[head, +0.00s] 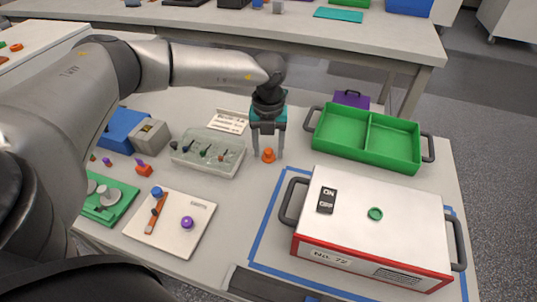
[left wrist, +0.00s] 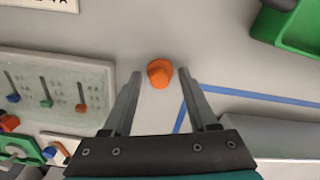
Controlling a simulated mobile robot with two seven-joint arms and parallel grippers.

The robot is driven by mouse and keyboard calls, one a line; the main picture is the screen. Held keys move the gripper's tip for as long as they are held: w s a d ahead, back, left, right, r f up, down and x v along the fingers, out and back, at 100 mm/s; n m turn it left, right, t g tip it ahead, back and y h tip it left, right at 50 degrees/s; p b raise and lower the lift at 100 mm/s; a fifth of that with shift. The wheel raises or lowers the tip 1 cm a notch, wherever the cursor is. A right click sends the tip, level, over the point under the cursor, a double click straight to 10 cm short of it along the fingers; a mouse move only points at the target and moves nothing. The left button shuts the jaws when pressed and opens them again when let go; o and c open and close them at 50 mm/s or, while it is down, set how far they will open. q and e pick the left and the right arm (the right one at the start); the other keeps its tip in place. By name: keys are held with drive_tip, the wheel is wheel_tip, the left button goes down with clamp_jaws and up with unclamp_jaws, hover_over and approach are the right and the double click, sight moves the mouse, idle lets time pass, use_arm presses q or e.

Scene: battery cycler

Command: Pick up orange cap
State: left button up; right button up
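The orange cap (head: 268,155) stands on the table in the head view, between the clear tray and the green bin. My left gripper (head: 268,152) is above it, pointing down, with a finger on each side of it. In the left wrist view the orange cap (left wrist: 159,73) lies between and slightly beyond the tips of the two open fingers (left wrist: 158,75). The fingers are apart from the cap, with a gap on both sides. My right gripper is in neither view.
The clear tray (head: 208,165) with small items is left of the cap. The green divided bin (head: 366,146) is to the right. The white and red box (head: 375,226) with side handles sits inside blue tape (head: 270,215). A white board (head: 135,228) lies front left.

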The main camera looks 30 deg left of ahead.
use_arm(q)
clamp_jaws()
drive_tip(key=shift+r, duration=0.1)
idle(0.5)
